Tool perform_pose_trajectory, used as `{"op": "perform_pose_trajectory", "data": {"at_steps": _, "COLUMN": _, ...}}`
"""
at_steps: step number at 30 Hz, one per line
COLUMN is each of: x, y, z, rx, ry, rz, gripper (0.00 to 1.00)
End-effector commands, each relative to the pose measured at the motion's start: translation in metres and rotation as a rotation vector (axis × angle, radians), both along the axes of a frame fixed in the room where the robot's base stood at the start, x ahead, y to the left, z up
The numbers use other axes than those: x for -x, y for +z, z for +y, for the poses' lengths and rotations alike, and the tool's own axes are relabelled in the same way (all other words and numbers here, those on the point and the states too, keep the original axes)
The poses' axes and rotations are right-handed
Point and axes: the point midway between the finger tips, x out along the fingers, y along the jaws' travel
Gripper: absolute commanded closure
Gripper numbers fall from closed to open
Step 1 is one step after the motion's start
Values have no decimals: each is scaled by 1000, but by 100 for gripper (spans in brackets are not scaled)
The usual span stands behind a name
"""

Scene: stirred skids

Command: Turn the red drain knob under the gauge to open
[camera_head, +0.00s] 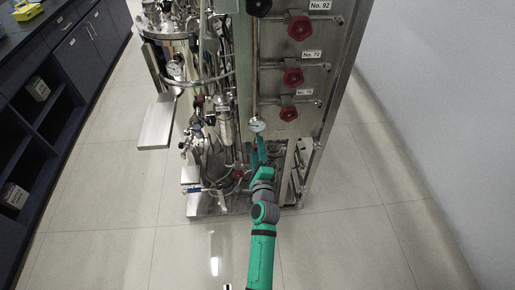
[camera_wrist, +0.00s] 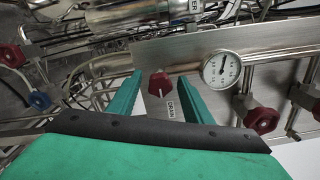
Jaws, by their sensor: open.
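The red drain knob (camera_wrist: 160,84) shows in the wrist view with a pale mark on its face and a white "DRAIN" label (camera_wrist: 171,108) just below it. The round white gauge (camera_wrist: 222,69) is to its upper right; the gauge also shows in the head view (camera_head: 257,125). My gripper (camera_wrist: 160,76) is open, its two green fingers one on each side of the knob, with gaps showing on both sides. Whether the tips reach around the knob in depth is unclear. In the head view, my gripper (camera_head: 259,146) is just below the gauge, and I cannot make out the drain knob there.
Red panel knobs (camera_head: 299,28) are stacked above, beside the "No. 92" and "No. 72" labels. In the wrist view, another red knob (camera_wrist: 262,120) is at right and a blue knob (camera_wrist: 39,100) at left. Pipes crowd the skid. The floor (camera_head: 340,240) is clear.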

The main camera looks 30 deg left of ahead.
Motion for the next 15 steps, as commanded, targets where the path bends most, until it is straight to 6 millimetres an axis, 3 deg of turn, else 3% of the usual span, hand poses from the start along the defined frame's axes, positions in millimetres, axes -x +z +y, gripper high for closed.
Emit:
{"op": "perform_pose_trajectory", "data": {"at_steps": 12, "x": -6, "y": 0, "z": 3, "rx": 0, "ry": -1, "rz": 0, "gripper": 54}}
{"op": "perform_pose_trajectory", "data": {"at_steps": 15, "x": -6, "y": 0, "z": 3, "rx": 0, "ry": -1, "rz": 0, "gripper": 78}}
